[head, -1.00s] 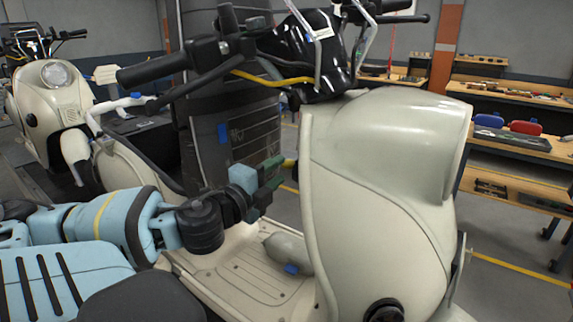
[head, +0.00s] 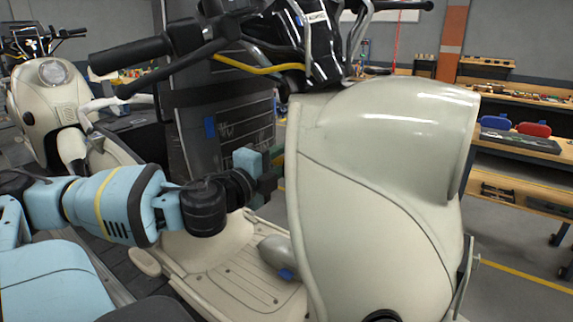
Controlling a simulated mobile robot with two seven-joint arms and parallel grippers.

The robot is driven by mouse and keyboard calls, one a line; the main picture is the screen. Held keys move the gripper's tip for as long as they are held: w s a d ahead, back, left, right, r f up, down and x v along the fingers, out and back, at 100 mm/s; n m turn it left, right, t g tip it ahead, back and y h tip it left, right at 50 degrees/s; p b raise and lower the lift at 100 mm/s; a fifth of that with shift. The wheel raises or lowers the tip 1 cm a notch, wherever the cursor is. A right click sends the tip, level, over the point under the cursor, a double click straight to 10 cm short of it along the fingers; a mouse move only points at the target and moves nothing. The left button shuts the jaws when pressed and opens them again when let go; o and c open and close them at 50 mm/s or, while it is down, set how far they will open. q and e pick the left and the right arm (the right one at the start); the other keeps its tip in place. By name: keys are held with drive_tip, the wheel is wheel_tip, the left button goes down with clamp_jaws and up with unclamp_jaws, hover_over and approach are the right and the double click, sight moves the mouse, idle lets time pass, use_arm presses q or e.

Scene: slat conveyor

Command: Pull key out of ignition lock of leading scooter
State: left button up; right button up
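The leading scooter (head: 385,180), cream with a rounded front shield, fills the middle and right of the head view. Its handlebar (head: 165,50) and dark uncovered head with a yellow cable (head: 255,68) are at the top. My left gripper (head: 272,168) is behind the shield, close to its inner left edge, above the footboard. Its fingertips are partly hidden by the shield edge, so I cannot see what is between them. The key and the ignition lock are not visible; the shield hides that side. My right gripper is not in view.
A second cream scooter (head: 55,100) stands behind at the left. A dark column-like panel (head: 220,125) is behind the handlebar. Workbenches (head: 520,140) with blue and red items stand at the right. The footboard (head: 245,280) is mostly clear.

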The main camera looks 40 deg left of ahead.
use_arm(q)
drive_tip(key=shift+w+r, duration=0.1)
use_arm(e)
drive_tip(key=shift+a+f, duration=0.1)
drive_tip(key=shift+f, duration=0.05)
use_arm(q)
clamp_jaws()
idle(0.3)
drive_tip(key=shift+a+r, duration=0.15)
drive_tip(key=shift+a, duration=0.05)
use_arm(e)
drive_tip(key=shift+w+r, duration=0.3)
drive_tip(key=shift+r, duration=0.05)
use_arm(q)
drive_tip(key=shift+a, duration=0.2)
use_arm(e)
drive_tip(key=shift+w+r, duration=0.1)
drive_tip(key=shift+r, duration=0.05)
use_arm(q)
drive_tip(key=shift+p, duration=0.35)
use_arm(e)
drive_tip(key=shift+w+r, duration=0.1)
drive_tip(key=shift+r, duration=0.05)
use_arm(q)
drive_tip(key=shift+a, duration=0.25)
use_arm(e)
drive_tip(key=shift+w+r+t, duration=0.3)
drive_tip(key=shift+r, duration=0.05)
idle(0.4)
